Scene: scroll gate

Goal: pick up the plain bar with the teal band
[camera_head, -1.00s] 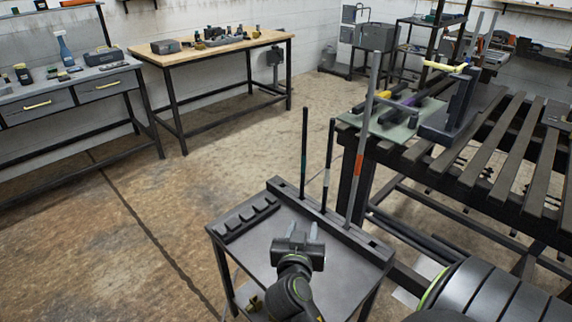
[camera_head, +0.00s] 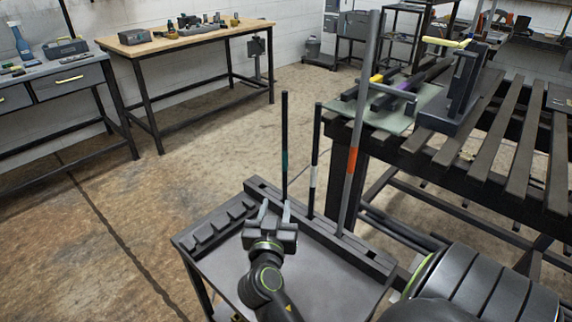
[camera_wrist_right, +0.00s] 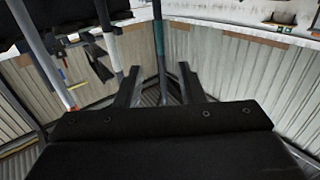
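The plain dark bar with the teal band (camera_head: 285,130) stands upright at the left of a row of three bars in a slotted rack (camera_head: 330,233) on a small cart. Its teal band is about midway up. My right gripper (camera_head: 275,210) is open and empty, low near the foot of this bar. In the right wrist view the teal-banded bar (camera_wrist_right: 159,40) shows between the open fingers (camera_wrist_right: 158,82), which do not close on it. Whether it stands within their reach or beyond the tips, I cannot tell. My left gripper is out of view.
A bar with a white band (camera_head: 315,150) and a taller grey bar with an orange band (camera_head: 357,130) stand to the right. A low block with slots (camera_head: 215,230) lies left on the cart. A slatted table (camera_head: 480,160) is at right; the floor at left is clear.

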